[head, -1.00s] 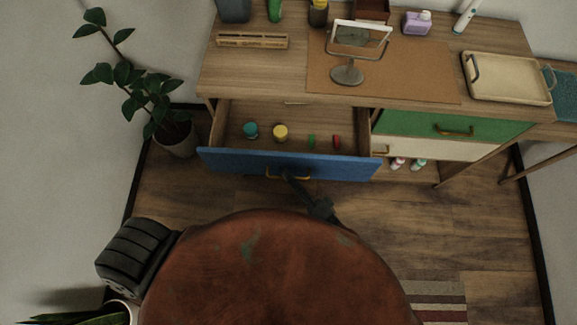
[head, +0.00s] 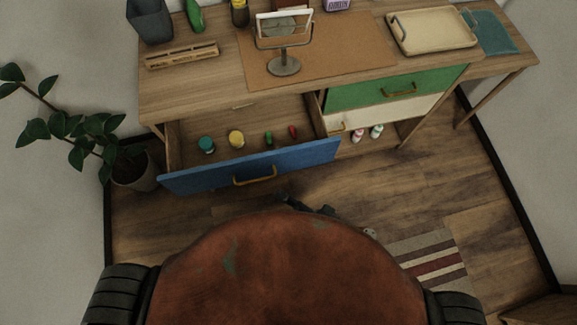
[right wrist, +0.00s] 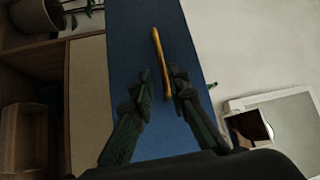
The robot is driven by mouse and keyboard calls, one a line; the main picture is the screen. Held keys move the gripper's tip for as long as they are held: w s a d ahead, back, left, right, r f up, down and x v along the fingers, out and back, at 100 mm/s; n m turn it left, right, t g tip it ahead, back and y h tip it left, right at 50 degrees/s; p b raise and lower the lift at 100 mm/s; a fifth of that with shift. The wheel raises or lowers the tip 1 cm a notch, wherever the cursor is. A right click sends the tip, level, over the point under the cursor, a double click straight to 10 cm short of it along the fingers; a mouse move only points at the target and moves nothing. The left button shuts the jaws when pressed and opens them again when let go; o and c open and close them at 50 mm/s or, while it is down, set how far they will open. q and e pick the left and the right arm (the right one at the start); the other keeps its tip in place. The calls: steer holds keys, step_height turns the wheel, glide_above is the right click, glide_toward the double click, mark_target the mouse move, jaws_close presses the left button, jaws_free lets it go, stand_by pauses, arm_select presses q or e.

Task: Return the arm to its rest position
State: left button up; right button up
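My right gripper (head: 303,203) shows partly beyond my own red-brown body in the head view. It is in front of the blue drawer (head: 205,180), apart from its gold handle (head: 255,177). In the right wrist view the gripper (right wrist: 158,82) has its fingers spread and nothing between the tips; the gold handle (right wrist: 160,60) on the blue front (right wrist: 130,30) lies beyond them. The drawer stands pulled out, with a teal-lidded jar (head: 206,144), a yellow-lidded jar (head: 236,138), and small green (head: 268,138) and red (head: 293,132) items inside. My left gripper is not in view.
The desk (head: 190,90) carries a mirror (head: 284,62), a cream tray (head: 432,32) and a wooden holder (head: 181,54). A potted plant (head: 130,170) stands left. The green drawer (head: 360,94) is shut. Bare floor (head: 400,190) lies right of my gripper.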

steer(key=shift+v, duration=0.95)
